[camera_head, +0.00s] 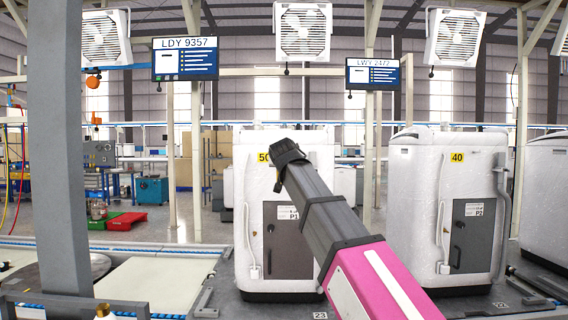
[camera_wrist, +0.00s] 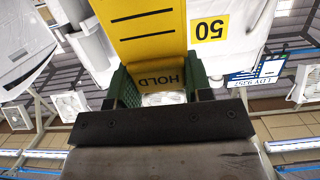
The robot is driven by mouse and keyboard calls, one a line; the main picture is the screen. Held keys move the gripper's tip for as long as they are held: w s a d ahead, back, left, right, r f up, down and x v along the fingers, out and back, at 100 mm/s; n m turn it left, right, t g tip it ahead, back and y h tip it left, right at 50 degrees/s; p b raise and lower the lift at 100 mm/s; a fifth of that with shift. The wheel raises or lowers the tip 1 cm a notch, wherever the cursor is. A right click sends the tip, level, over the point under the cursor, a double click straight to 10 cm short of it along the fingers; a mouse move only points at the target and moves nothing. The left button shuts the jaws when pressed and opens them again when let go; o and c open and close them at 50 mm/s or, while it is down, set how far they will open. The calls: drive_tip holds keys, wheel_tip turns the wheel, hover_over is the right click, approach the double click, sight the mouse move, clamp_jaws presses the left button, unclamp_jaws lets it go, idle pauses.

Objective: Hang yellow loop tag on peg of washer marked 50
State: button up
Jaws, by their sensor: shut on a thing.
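The white washer marked 50 (camera_head: 256,200) stands behind my arm, which covers part of its front and its "50" label (camera_head: 263,157). In the wrist view this washer (camera_wrist: 240,52) appears upside down with its yellow 50 label (camera_wrist: 210,28). My gripper (camera_wrist: 163,84) is shut on the yellow tag (camera_wrist: 150,45), which has black lines and the word HOLD, between green fingers. The tag's loop cannot be made out. In the head view my gripper's end (camera_head: 279,178) is in front of the washer's top; the tag is hidden there. I cannot make out the peg.
A second white washer marked 40 (camera_head: 446,205) stands to the right, and part of another (camera_head: 544,210) at the right edge. A grey post (camera_head: 58,150) rises at the left. Hanging screens (camera_head: 185,58) and fans (camera_head: 303,32) are overhead.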

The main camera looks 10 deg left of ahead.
drive_tip(key=shift+w, duration=0.15)
drive_tip(key=x, duration=0.9)
idle(1.1)
drive_tip(key=shift+w+a, duration=0.1)
idle(0.4)
drive_tip(key=o, duration=1)
drive_tip(key=shift+c, duration=0.2)
